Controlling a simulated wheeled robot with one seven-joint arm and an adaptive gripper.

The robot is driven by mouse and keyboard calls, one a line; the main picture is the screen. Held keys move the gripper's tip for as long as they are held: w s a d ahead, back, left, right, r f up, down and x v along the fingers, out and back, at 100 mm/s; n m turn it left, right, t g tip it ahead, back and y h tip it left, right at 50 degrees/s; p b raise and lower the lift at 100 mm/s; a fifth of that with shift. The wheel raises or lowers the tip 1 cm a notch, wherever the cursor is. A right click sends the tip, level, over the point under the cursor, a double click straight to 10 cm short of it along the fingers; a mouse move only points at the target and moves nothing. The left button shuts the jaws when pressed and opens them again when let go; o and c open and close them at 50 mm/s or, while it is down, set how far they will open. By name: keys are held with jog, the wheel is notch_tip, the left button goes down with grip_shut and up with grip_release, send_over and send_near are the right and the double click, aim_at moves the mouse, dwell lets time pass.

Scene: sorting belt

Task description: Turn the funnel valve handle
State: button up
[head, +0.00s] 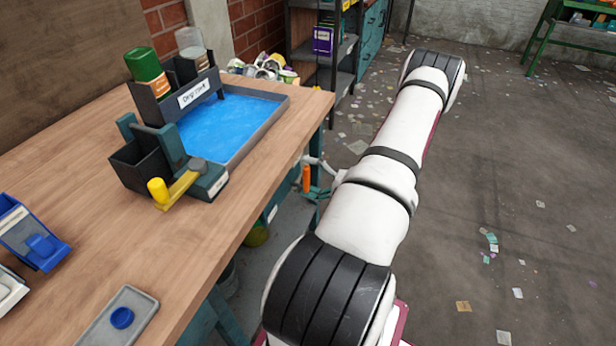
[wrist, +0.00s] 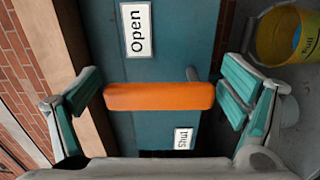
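An orange handle (wrist: 160,97) lies sideways across the middle of the wrist view, in front of a teal panel (wrist: 110,60). In the head view the orange handle (head: 306,178) shows upright below the table edge. My gripper (head: 318,184) also shows beside the handle in the head view.
The wooden table (head: 215,225) carries a blue-bottomed tray (head: 282,104), a black box with a yellow-knobbed lever (head: 180,190) and bottles (head: 147,72). A yellow bucket (wrist: 277,38) stands on the floor. Floor right of my arm is open, with scattered paper scraps.

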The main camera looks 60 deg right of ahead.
jog(key=shift+s, duration=0.1)
jog(key=s, duration=1.2)
jog(key=shift+d, duration=0.45)
